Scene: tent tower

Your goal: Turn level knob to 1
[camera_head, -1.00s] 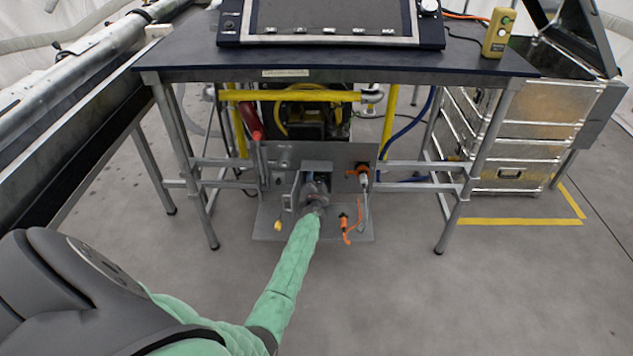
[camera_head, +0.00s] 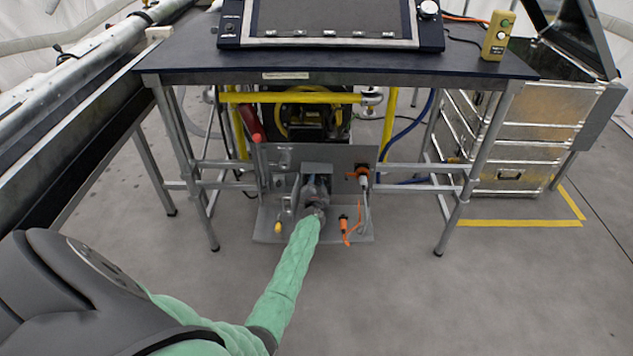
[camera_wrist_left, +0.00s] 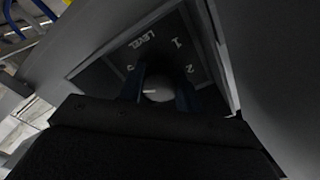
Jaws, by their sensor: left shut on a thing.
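The level knob (camera_wrist_left: 157,88) is a round grey knob in the left wrist view, set in a dark panel (camera_wrist_left: 110,62) marked "LEVEL", with "1" and "2" legible and another mark on the left. A short light line shows at the knob's left side. My left gripper (camera_wrist_left: 160,85) is shut on the knob, with one dark finger on each side. In the head view, my left gripper (camera_head: 316,190) reaches into the small grey box on the metal bracket (camera_head: 275,225) under the table, and hides the knob there. My right gripper is not in view.
The dark table (camera_head: 340,62) stands above the bracket, its legs on both sides. An orange-handled connector (camera_head: 345,222) and a second orange plug (camera_head: 363,178) sit right of my arm. A small yellow part (camera_head: 278,227) is at left. Floor in front is clear.

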